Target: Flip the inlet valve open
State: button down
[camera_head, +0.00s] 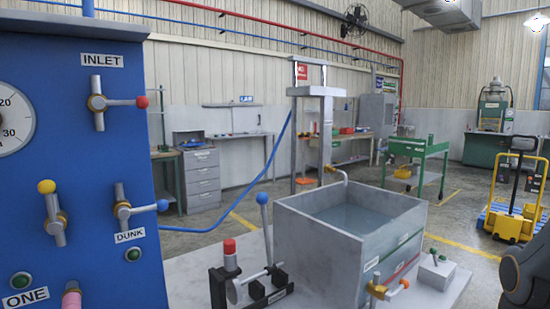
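The inlet valve (97,103) is on the blue panel at the left, below a white INLET label (102,60). It has a brass centre on a short upright grey pipe. Its grey lever (122,102) points right, level and across the pipe, and ends in a red tip (142,102). Nothing touches the valve. My gripper is not in view, so its state and its distance from the valve do not show. A dark rounded part at the lower right edge may be my arm.
The blue panel (95,170) also carries a yellow-tipped valve (52,215), a blue-tipped DUNK valve (123,208) and a gauge (10,118). A grey water tank (320,250) and a blue-knobbed lever clamp (264,225) stand right of it.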

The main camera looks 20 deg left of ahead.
aim_at(98, 103)
jog(key=u, duration=1.9)
